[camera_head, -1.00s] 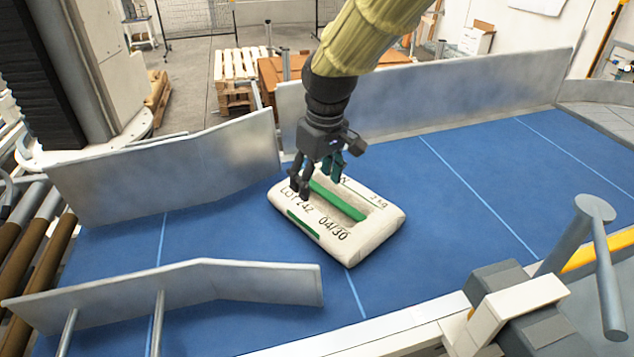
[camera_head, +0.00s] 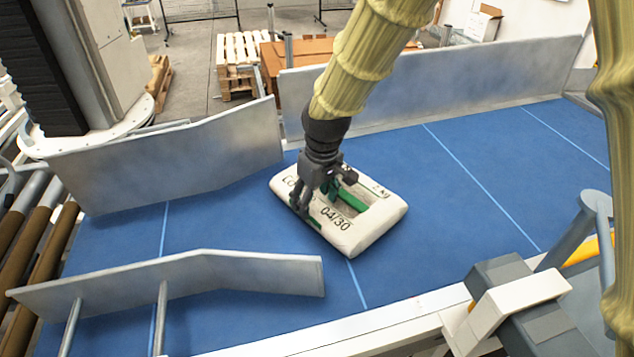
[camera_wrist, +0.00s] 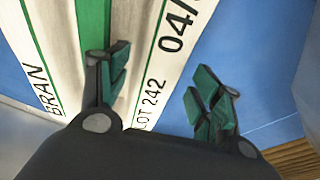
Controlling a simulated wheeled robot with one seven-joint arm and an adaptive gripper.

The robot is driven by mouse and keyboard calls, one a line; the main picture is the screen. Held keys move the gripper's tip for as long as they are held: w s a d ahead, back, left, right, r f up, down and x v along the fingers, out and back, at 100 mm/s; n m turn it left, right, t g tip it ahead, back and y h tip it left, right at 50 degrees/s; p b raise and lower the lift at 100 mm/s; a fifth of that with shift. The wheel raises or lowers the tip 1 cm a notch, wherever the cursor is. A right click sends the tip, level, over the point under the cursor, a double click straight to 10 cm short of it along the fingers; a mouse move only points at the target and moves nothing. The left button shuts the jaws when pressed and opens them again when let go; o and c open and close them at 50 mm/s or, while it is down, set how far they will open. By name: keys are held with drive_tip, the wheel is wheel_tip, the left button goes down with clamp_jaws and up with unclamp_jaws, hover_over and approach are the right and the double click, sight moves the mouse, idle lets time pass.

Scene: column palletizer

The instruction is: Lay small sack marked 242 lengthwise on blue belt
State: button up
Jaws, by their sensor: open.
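The small cream sack marked LOT 242 (camera_head: 374,224) lies flat on the blue belt (camera_head: 440,220), at an angle to the pale cross lines. Its print also reads 04/30, with green bars. My gripper (camera_head: 318,200) is open at the sack's left part and hides some of the print. In the wrist view, the open fingers of my gripper (camera_wrist: 160,92) show one over the sack (camera_wrist: 150,60) and the other by its edge, against the blue belt (camera_wrist: 262,75). I cannot tell whether they touch the sack.
Metal guide plates stand at the back left (camera_head: 170,160), back right (camera_head: 440,85) and front left (camera_head: 190,275). A grey and white fixture (camera_head: 510,290) stands at the front right. Rollers (camera_head: 30,240) are at the left. The belt right of the sack is clear.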

sight(357, 195)
drive_tip(key=shift+w+a+f, duration=0.1)
drive_tip(key=shift+w+f, duration=0.05)
drive_tip(key=shift+f, duration=0.95)
clamp_jaws()
drive_tip(key=c, duration=0.6)
unclamp_jaws()
drive_tip(key=c, duration=0.5)
drive_tip(key=shift+w+d+r+p, duration=0.15)
drive_tip(key=shift+w+d+p, duration=0.3)
drive_tip(key=shift+d, duration=1.2)
drive_tip(key=shift+w+d+r+p, duration=0.1)
drive_tip(key=shift+w+d+p, duration=0.35)
drive_tip(key=shift+d, duration=1.2)
drive_tip(key=shift+w+d+r+p, duration=0.15)
drive_tip(key=shift+w+d+p, duration=0.3)
drive_tip(key=shift+d, duration=1.2)
drive_tip(key=shift+r+n+p, duration=0.1)
drive_tip(key=shift+n+p, duration=0.65)
drive_tip(key=shift+n, duration=0.45)
drive_tip(key=shift+n+g+y+p, duration=0.3)
drive_tip(key=shift+n+p, duration=0.6)
drive_tip(key=shift+n, duration=0.7)
